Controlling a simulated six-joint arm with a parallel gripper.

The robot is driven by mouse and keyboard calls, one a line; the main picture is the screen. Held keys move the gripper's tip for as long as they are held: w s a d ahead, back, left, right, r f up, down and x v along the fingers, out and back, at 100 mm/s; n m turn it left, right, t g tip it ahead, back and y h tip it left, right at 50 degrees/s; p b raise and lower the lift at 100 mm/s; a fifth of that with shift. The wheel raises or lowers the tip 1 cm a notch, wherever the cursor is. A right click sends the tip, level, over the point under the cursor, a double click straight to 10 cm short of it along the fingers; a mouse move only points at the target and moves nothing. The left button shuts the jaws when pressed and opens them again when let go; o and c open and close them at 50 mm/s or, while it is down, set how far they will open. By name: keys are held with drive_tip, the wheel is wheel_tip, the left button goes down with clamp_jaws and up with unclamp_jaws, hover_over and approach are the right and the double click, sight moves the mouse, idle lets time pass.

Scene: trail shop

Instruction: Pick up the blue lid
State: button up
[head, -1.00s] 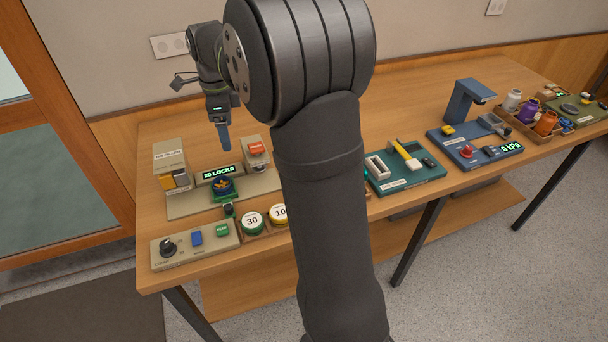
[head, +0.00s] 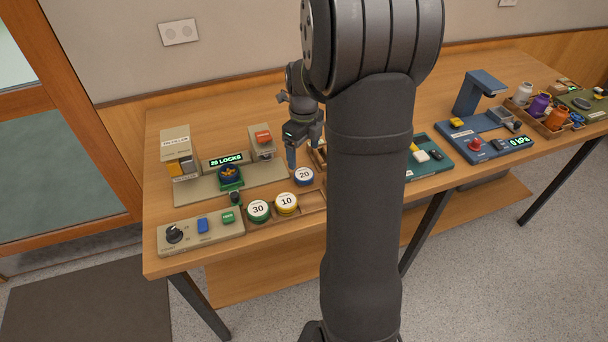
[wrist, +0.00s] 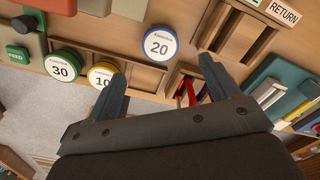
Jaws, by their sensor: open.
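The blue lid (head: 304,176) is a round disc with a blue rim and a white top marked 20. I cannot tell the height above the lid.
A green-rimmed disc marked 30 (head: 258,210) and a yellow-rimmed disc marked 10 (head: 287,203) sit in a wooden tray (head: 313,202) to the left. A beige control box (head: 200,234) stands further left. A teal station (head: 430,165) lies to the right, partly hidden by my arm.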

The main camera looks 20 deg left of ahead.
sight(304, 174)
wheel_tip(304, 174, down, 8)
drive_tip(key=shift+r, duration=0.15)
idle(0.3)
drive_tip(key=c, duration=1)
